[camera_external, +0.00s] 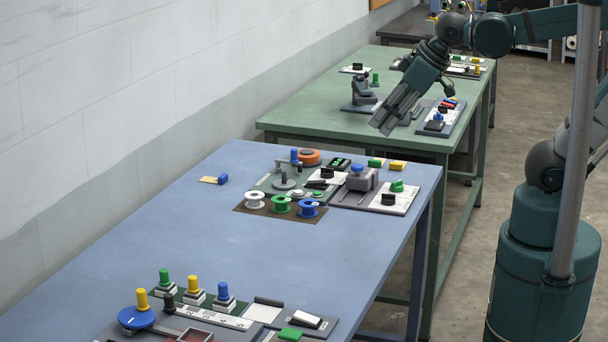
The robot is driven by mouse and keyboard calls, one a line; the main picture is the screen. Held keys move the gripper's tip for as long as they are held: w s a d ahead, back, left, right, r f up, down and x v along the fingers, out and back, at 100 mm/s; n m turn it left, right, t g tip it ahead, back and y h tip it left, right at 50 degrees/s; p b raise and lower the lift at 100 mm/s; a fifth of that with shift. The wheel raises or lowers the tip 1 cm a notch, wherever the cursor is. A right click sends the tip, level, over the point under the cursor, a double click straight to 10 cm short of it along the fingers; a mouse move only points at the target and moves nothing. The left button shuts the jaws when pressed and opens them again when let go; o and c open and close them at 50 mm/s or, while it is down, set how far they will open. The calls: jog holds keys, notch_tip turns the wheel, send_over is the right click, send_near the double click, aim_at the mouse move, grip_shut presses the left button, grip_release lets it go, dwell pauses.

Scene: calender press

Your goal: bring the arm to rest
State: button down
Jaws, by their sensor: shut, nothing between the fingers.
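My gripper (386,127) is at the upper right of the picture, at the end of my dark green arm. Its dark fingers are together, with nothing between them, and point down and to the left. It hangs in the air, in front of the near edge of the green table (310,124) in the picture. It appears apart from every object. Its exact height over the tables cannot be told.
The blue table (200,235) holds white, green and blue spools (281,205) and panels with knobs. Its middle is mostly clear. Colored posts (193,285) stand at its front. A grey pole (575,150) stands at right. A wall (110,90) runs along the left.

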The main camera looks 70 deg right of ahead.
jog(key=shift+s+d+f+m, duration=0.4)
jog(key=shift+s+m, duration=0.05)
jog(key=shift+s, duration=0.2)
jog(key=shift+s+d+f+m, duration=0.4)
jog(key=shift+s+m, duration=0.05)
jog(key=shift+s, duration=0.15)
jog(key=shift+f, duration=0.1)
notch_tip(320, 180, down, 16)
jog(key=b, duration=1.6)
jog(key=c, duration=3.2)
grip_release()
